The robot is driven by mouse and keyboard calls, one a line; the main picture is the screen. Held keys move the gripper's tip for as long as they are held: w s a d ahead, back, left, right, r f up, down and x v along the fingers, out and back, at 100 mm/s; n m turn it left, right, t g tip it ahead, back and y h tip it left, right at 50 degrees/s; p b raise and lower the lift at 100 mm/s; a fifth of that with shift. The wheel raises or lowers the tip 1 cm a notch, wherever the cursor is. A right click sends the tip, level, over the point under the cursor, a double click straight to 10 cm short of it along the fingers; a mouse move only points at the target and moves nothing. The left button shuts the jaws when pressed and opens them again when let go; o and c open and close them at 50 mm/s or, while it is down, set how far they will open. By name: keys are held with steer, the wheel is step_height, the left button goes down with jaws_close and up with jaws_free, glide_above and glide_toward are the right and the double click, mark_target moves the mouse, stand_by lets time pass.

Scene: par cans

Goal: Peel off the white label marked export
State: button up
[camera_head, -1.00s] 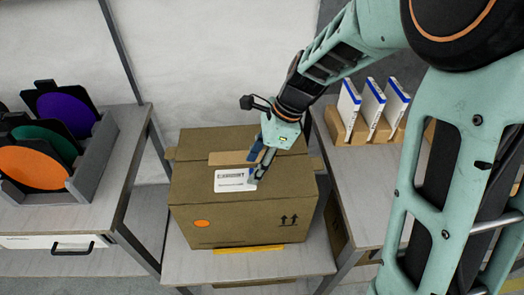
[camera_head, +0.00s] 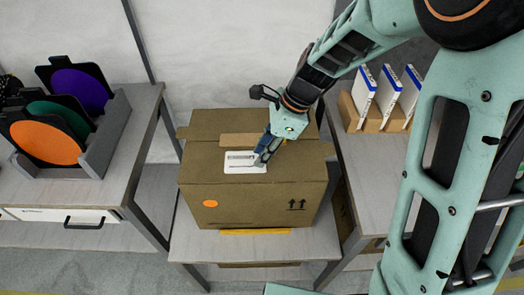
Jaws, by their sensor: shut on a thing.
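A brown cardboard box (camera_head: 240,200) stands on a grey table. The white label (camera_head: 240,163) lies on its top face, with dark printing too small to read. My gripper (camera_head: 261,163) is at the label's right end, with its fingers pointing down, shut on the label's edge. The fingertips hide that end of the label. Most of the label looks flat against the box; I cannot tell if its gripped edge is lifted.
The box also bears an orange dot (camera_head: 210,203), a tan tape strip (camera_head: 240,139) and dark arrows (camera_head: 296,204). A grey rack (camera_head: 108,135) with coloured discs stands left. A wooden holder (camera_head: 365,115) with white-and-blue packs stands right, near my arm.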

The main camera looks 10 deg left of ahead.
jaws_close()
step_height(320, 180, up, 7)
steer(key=p, duration=0.6)
steer(key=shift+r+p, duration=0.15)
steer(key=shift+p, duration=0.25)
